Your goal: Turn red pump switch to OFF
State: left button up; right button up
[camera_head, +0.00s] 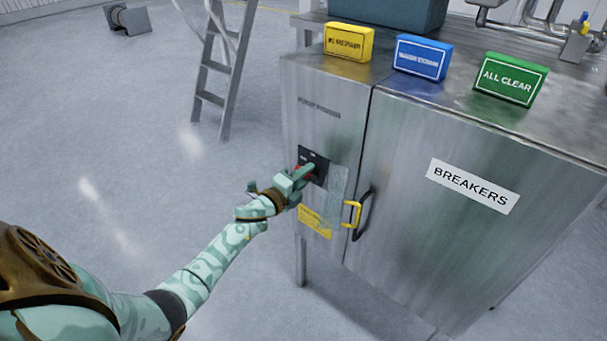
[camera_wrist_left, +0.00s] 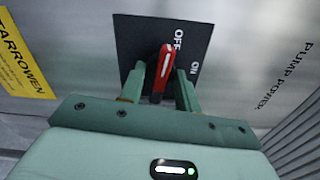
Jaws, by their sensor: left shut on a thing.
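The red pump switch (camera_wrist_left: 162,72) is a small lever on a black plate (camera_wrist_left: 125,48) marked OFF and ON. In the left wrist view it stands between the two fingers of my left gripper (camera_wrist_left: 160,88), which is shut on it. The lever's far end lies close to the OFF lettering; ON is lower and further right. In the head view my left gripper (camera_head: 305,175) reaches the plate (camera_head: 318,158) on the steel cabinet's left face. Only a bit of red shows there beside the fingers. My right gripper is out of view.
The cabinet (camera_head: 400,180) has a door labelled BREAKERS with a dark handle (camera_head: 363,215), and a yellow padlock-like part (camera_head: 351,214) beside it. Yellow (camera_head: 348,41), blue (camera_head: 422,57) and green (camera_head: 510,79) signs stand on top.

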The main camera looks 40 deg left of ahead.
pick_arm(q)
jog(key=shift+n, duration=0.7)
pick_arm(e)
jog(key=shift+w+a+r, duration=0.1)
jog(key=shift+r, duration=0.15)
pick_arm(q)
jog(key=shift+f+n, duration=0.1)
jog(key=shift+n, duration=0.2)
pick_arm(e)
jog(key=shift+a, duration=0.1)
pick_arm(q)
jog(key=o, duration=1)
jog(key=shift+a, duration=0.1)
jog(key=shift+c, duration=0.2)
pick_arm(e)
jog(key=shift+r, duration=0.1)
pick_arm(q)
jog(key=shift+s+p, duration=0.1)
jog(key=shift+p, duration=0.2)
jog(key=s+a+p, duration=0.1)
jog(key=s+p, duration=0.2)
jog(key=s, duration=1.3)
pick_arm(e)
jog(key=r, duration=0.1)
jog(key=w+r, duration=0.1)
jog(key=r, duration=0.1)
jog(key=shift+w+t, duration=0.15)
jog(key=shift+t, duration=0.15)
